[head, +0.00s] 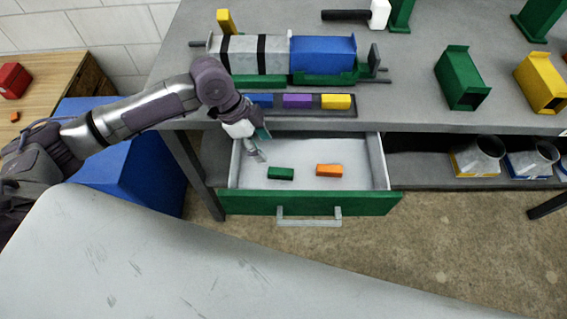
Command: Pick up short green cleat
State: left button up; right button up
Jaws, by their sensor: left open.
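The short green cleat (281,174) lies on the light floor of an open drawer (310,203) with a green front and a grey handle. A short orange cleat (329,170) lies to its right, apart from it. My left gripper (257,153) reaches into the drawer's left side, above and just left of the green cleat. It is open and does not visibly touch the cleat. My right gripper is not in view.
On the grey bench (410,105) above, a tray (300,112) holds blue, purple and yellow blocks. Behind it stands a grey and blue duct assembly (322,55). Green and yellow duct pieces stand to the right. A lower shelf (425,171) holds round fittings.

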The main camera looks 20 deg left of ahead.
pick_arm(q)
send_over(282, 171)
jog(key=a, duration=0.3)
jog(key=f, duration=0.5)
jog(key=shift+s+d+f, duration=0.25)
jog(key=shift+s, duration=0.05)
jog(key=shift+w+d+f, duration=0.1)
jog(key=shift+f, duration=0.4)
jog(key=p+x, duration=0.1)
jog(key=x, duration=0.4)
jog(key=shift+d+r, duration=0.1)
jog(key=shift+c, duration=0.6)
grip_shut()
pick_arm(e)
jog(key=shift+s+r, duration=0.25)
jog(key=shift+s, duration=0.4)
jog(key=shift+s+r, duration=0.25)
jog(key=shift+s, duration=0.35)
